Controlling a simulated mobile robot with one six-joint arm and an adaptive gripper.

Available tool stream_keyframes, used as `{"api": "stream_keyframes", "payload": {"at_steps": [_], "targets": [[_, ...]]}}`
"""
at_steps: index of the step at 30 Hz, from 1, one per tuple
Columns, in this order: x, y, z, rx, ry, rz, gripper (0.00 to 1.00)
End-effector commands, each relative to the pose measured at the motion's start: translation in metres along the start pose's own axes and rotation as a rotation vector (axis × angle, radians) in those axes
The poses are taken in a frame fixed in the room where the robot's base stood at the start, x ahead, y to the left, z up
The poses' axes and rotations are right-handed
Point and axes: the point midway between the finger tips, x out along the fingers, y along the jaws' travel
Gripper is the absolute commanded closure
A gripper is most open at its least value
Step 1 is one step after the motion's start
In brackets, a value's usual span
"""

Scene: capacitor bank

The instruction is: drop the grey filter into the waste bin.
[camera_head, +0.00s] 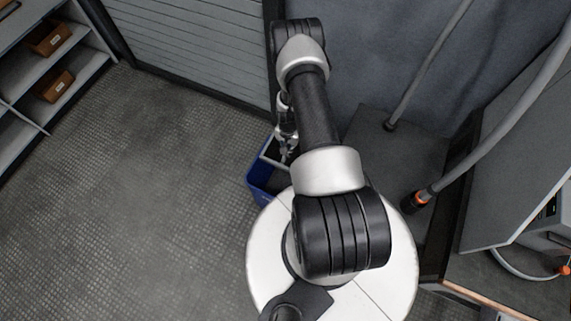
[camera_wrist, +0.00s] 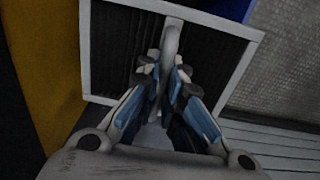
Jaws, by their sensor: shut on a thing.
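The grey filter (camera_wrist: 118,55) has a light frame around dark pleats and a curved light handle (camera_wrist: 171,40). My gripper (camera_wrist: 167,78) is shut on that handle in the wrist view. The blue waste bin (camera_head: 260,180) stands on the floor left of my white base in the head view. A blue strip of it (camera_wrist: 232,8) shows at the top of the wrist view, beyond the filter. In the head view my gripper (camera_head: 287,145) is over the bin, partly hidden by my arm. A light edge of the filter (camera_head: 268,151) shows there at the bin's opening; its depth is unclear.
A grey shutter wall (camera_head: 195,45) stands behind the bin. Shelves with brown boxes (camera_head: 54,86) are at the upper left. Grey hoses (camera_head: 480,145) and a cabinet are at the right. The textured floor (camera_head: 130,210) on the left is clear.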

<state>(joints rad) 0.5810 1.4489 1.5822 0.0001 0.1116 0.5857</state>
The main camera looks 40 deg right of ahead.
Motion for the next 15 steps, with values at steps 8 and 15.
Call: {"api": "stream_keyframes", "payload": {"at_steps": [8, 15], "targets": [[0.019, 0.002, -0.002, 0.014, 0.001, -0.001, 1.00], [0.048, 0.002, -0.002, 0.012, 0.001, -0.001, 1.00]]}}
